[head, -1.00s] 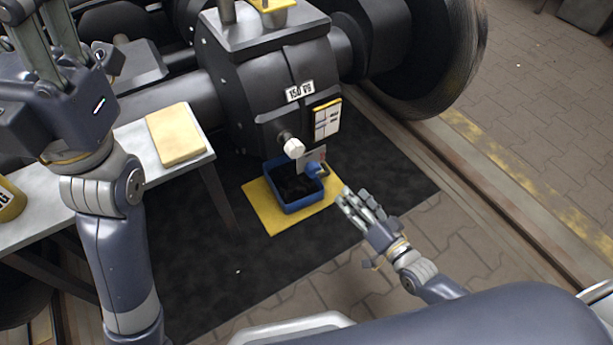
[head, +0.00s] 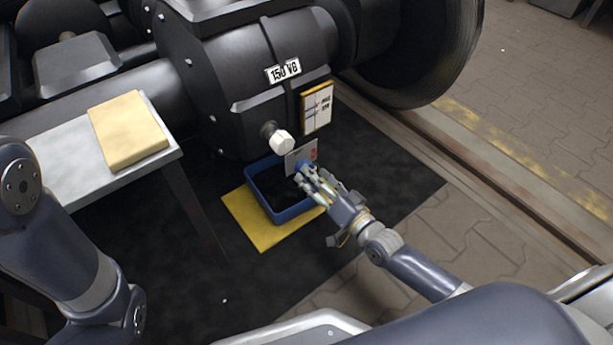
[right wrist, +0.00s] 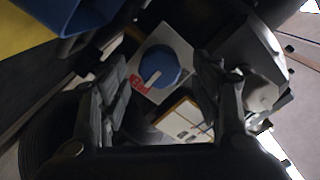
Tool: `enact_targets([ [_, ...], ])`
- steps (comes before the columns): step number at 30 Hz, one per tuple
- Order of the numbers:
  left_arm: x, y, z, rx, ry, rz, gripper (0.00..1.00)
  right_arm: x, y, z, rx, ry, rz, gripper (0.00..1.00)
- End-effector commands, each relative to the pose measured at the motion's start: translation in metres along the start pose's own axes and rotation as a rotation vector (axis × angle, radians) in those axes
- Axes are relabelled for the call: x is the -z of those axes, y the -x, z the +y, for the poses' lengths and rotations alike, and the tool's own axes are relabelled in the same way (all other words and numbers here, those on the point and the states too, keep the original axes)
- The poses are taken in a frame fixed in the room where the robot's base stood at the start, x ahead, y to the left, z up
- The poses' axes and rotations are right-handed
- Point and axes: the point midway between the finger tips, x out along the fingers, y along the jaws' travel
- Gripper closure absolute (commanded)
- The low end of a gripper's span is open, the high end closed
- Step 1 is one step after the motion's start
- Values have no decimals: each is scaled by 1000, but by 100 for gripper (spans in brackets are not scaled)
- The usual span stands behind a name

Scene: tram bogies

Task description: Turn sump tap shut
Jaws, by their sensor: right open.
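The sump tap has a round blue knob with a pale pointer bar, in front of a light plate with a red mark. In the right wrist view the blue tap knob (right wrist: 160,66) lies between and beyond my right gripper's fingers (right wrist: 165,95), with the red mark (right wrist: 138,84) beside it. In the head view my right gripper (head: 312,183) is open at the tap, its fingertips partly hiding the knob (head: 303,166). I cannot tell whether they touch it. The light plate (head: 296,156) shows behind. My left gripper is out of view.
A blue tray (head: 262,188) stands under the tap on a yellow mat (head: 240,220). A white knob (head: 281,142) sticks out of the black gearbox (head: 240,95), left of a framed card (head: 317,108). A table (head: 60,165) with a cream block (head: 127,130) is at left.

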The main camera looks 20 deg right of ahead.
Motion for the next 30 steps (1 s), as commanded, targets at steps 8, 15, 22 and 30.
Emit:
enact_targets([
  [8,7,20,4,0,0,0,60,-1,-33,2,0,-1,1,41],
  [15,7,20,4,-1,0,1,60,0,-37,0,-2,0,-1,41],
  [22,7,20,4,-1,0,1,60,0,-37,0,-2,0,-1,69],
  [30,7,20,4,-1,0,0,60,0,-37,0,-2,2,-1,86],
])
